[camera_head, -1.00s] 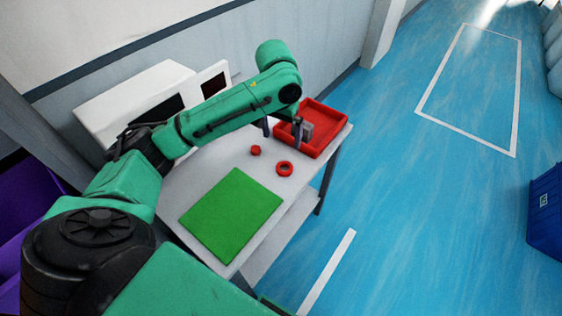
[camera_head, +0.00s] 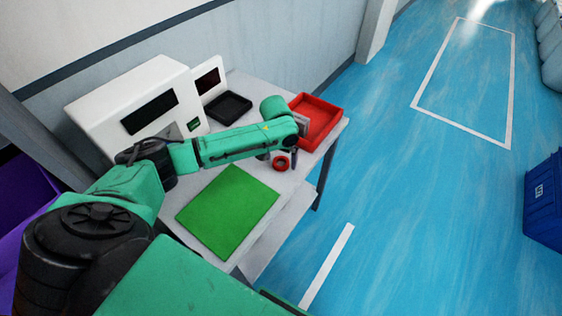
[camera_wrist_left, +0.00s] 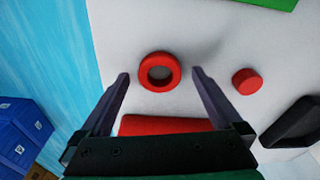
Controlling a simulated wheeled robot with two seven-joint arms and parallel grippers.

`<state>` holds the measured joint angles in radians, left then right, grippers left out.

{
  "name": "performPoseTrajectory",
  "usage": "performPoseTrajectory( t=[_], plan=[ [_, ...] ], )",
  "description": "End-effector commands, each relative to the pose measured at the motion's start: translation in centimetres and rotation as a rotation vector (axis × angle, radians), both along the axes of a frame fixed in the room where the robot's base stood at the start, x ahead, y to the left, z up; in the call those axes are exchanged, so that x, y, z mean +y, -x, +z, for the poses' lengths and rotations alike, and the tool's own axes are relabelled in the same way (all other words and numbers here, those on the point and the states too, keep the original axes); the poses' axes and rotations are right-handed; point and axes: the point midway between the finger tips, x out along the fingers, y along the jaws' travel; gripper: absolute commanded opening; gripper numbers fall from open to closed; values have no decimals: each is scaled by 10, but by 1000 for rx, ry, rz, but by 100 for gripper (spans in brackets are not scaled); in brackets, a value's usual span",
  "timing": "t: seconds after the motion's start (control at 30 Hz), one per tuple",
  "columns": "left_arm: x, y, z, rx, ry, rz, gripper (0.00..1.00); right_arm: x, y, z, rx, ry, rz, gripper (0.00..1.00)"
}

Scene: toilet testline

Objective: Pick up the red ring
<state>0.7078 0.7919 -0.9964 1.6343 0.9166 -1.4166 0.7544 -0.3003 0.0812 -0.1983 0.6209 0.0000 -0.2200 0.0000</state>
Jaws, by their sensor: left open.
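The red ring (camera_head: 277,166) lies flat on the white table, between the green mat and the red tray. In the wrist view the open left gripper (camera_wrist_left: 160,75) has one fingertip on each side of the ring, with gaps on both sides. Nothing is held. The remaining height above the table is hard to judge. My right gripper is not in view.
A red disc (camera_wrist_left: 246,81) lies beside the right finger. The red tray (camera_head: 334,126) stands close behind the gripper. A green mat (camera_head: 228,212), a black tray (camera_head: 228,106) and a white machine (camera_head: 112,102) are also on the table (camera_head: 262,215).

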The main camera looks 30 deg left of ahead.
Motion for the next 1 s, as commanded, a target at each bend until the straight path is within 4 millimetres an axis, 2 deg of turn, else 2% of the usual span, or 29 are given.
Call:
performPoseTrajectory(
  t=[0.23,0.37,0.4,0.47,0.77,0.87,1.0],
  plan=[
    [0,-1,-6,-1,0,-1,100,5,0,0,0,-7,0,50],
    [0,-1,-6,-1,0,-1,50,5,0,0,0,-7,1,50],
    [0,-1,-6,-1,0,0,35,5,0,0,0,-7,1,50],
    [0,-1,-6,-1,0,0,15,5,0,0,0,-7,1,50],
    [0,-1,-2,-1,0,0,14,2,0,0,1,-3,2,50],
    [0,-1,6,-2,1,0,14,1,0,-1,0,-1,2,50],
    [0,-2,31,-5,2,0,14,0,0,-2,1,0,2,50]
  ],
)
